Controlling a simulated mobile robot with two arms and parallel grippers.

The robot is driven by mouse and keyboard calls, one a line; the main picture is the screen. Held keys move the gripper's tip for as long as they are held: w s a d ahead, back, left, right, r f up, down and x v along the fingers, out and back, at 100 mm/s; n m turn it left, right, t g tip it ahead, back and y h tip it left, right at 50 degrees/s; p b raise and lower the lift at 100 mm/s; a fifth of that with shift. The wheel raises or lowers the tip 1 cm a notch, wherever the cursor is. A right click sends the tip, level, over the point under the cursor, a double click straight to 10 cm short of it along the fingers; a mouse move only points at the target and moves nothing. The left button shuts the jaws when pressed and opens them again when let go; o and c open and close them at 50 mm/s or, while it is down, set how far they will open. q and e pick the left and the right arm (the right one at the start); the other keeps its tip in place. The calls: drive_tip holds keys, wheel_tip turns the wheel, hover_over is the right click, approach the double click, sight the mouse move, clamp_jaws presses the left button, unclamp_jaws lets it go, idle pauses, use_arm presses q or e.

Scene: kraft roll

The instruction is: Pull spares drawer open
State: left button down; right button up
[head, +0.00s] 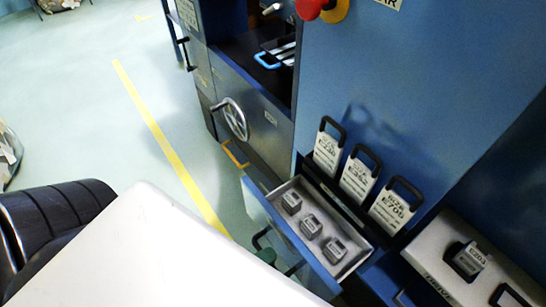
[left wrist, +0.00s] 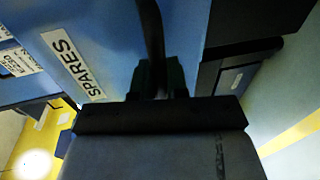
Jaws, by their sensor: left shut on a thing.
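The spares drawer (head: 258,200) stands open in the head view, with its grey tray and three small grey blocks showing. In the left wrist view its blue front (left wrist: 112,25) carries a white SPARES label (left wrist: 73,63). My left gripper (head: 278,258) is at the outer side of the drawer front, partly hidden by my white arm. In the left wrist view my left gripper (left wrist: 158,82) is shut on the dark bar handle (left wrist: 152,35) of the drawer. My right gripper is not in view.
Several tags with black loops, including one tag (head: 327,148), stand behind the drawer against the blue machine (head: 400,60). A grey tray (head: 440,235) sits at the right. A handwheel (head: 232,118) is on the cabinet. Open floor (head: 100,110) with a yellow line lies left.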

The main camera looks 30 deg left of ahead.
use_arm(q)
drive_tip(key=shift+f, duration=0.1)
drive_tip(key=c, duration=1.2)
unclamp_jaws()
drive_tip(key=shift+o, duration=0.2)
drive_tip(key=shift+s, duration=0.1)
drive_tip(key=p+v, duration=0.1)
drive_tip(key=v, duration=0.9)
drive_tip(key=shift+s+a, duration=0.15)
drive_tip(key=shift+s, duration=0.15)
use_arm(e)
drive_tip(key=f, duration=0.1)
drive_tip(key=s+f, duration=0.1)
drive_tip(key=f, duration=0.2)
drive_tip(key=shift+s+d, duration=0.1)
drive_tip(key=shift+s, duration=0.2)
